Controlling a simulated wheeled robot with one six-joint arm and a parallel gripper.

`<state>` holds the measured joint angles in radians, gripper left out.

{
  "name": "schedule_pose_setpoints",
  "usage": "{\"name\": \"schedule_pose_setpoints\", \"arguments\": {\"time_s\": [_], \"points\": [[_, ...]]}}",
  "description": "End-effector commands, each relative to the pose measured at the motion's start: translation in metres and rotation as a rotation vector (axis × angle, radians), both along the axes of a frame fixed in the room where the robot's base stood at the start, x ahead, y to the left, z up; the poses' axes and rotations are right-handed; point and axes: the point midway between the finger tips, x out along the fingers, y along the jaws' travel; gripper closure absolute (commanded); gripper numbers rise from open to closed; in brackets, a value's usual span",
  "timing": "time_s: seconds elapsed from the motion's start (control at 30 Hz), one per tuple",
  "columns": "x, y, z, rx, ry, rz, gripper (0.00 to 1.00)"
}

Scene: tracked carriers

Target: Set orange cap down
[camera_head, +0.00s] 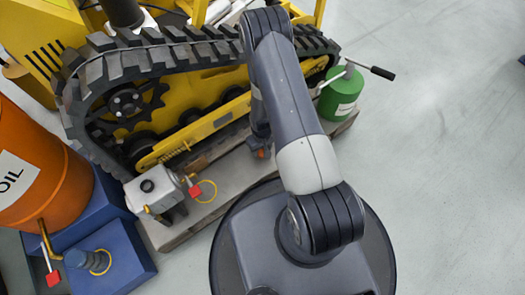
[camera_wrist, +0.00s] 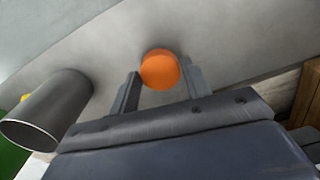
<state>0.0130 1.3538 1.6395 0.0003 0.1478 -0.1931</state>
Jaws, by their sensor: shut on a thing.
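The orange cap (camera_wrist: 159,69) is round and smooth in the wrist view. It sits between the two grey fingers of my gripper (camera_wrist: 162,73), which is shut on it. A grey surface shows behind the cap; I cannot tell whether the cap touches it. In the head view my arm reaches over the pallet beside the yellow tracked carrier (camera_head: 205,115). A small orange-red patch at its lower end, just above the pallet boards, appears to be the cap (camera_head: 263,153). My arm hides most of the gripper there.
The pallet (camera_head: 225,192) carries a grey box-like unit (camera_head: 152,190) with a red tag and a green can (camera_head: 341,97) with a handle. An orange oil drum (camera_head: 38,165) stands left by blue blocks (camera_head: 115,265). A metal cylinder (camera_wrist: 50,110) is close left of my gripper. Right floor is clear.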

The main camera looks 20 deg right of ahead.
Motion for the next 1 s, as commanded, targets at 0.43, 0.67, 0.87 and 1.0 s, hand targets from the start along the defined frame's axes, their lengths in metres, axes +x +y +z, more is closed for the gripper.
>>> {"name": "schedule_pose_setpoints", "arguments": {"time_s": [0.43, 0.67, 0.87, 1.0], "points": [[-0.0002, 0.0, -0.0159, 0.0, 0.0, 0.0, 0.76], [-0.0002, 0.0, -0.0139, 0.0, 0.0, 0.0, 0.36], [-0.0001, 0.0, -0.0139, 0.0, 0.0, 0.0, 0.32], [-0.0001, 0.0, -0.0116, 0.0, 0.0, 0.0, 0.32]]}}
